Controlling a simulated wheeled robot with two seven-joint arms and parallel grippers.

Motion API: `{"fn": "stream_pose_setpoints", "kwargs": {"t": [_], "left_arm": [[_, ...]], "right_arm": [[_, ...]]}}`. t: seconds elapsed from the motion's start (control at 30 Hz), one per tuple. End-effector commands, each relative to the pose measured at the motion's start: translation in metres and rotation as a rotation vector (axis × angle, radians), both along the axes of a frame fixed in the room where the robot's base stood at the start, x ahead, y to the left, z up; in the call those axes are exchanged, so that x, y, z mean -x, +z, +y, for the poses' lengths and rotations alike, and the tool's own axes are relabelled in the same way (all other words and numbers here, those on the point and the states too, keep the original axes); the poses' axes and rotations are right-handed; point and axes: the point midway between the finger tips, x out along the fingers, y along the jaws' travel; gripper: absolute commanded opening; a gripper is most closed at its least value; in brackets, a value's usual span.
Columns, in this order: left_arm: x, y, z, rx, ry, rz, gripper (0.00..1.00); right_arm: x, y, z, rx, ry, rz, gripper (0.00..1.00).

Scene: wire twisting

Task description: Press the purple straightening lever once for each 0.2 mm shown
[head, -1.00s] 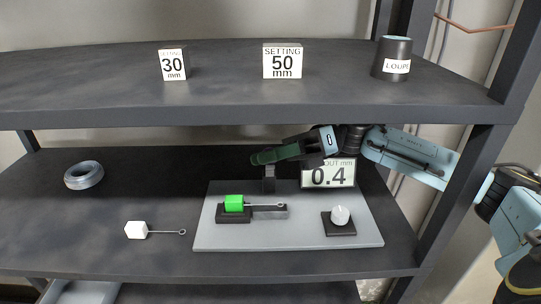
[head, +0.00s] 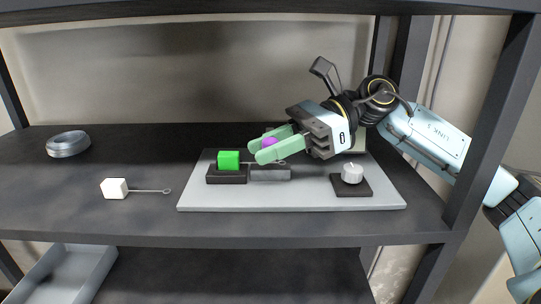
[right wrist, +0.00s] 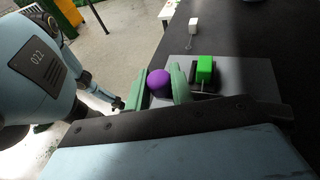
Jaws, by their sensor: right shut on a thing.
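The purple lever knob (head: 269,142) is between the pale green fingers of my right gripper (head: 272,147), which is shut on it. The right wrist view also shows the purple knob (right wrist: 158,83) between the fingers (right wrist: 160,93). The lever's lower part is hidden by the fingers. The green block (head: 229,160) on its black base stands just left of the gripper on the grey board (head: 300,200). The readout sign is mostly hidden behind my right gripper, and its number cannot be read now. My left gripper is absent from the head view; a dark arm end in the right wrist view is too small to judge.
A white knob (head: 352,174) on a black pad stands at the board's right. A white cube (head: 114,188) with a looped wire lies left of the board. A wire coil (head: 68,143) lies at the far left. A shelf post (head: 480,140) stands close to my right arm.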

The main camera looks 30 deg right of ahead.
Motion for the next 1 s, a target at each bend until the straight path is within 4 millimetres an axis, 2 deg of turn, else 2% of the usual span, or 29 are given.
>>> {"fn": "stream_pose_setpoints", "kwargs": {"t": [0.03, 0.23, 0.6, 0.8, 0.83, 0.97, 1.0], "left_arm": [[-0.001, -0.010, 0.000, 0.000, 0.000, -0.001, 0.36], [-0.001, -0.022, 0.000, -0.001, -0.001, -0.002, 0.36], [-0.002, -0.025, 0.019, -0.024, -0.010, -0.002, 0.36], [-0.001, -0.025, 0.019, -0.025, -0.010, 0.000, 0.36], [-0.001, -0.025, 0.019, -0.024, -0.009, 0.000, 0.36], [-0.001, -0.025, 0.016, -0.021, -0.008, 0.001, 0.36], [-0.001, -0.025, 0.015, -0.020, -0.007, 0.000, 0.36]], "right_arm": [[0.001, -0.006, 0.000, 0.013, 0.001, -0.026, 0.00], [0.002, -0.013, 0.001, 0.050, 0.001, -0.083, 0.00], [0.002, -0.015, 0.001, 0.068, 0.001, -0.108, 0.00], [0.002, -0.015, 0.001, 0.069, 0.002, -0.108, 0.00], [0.002, -0.015, 0.001, 0.069, 0.002, -0.107, 0.25], [0.002, -0.015, 0.001, 0.068, 0.001, -0.105, 0.42], [0.002, -0.015, 0.001, 0.068, 0.000, -0.106, 0.43]]}}
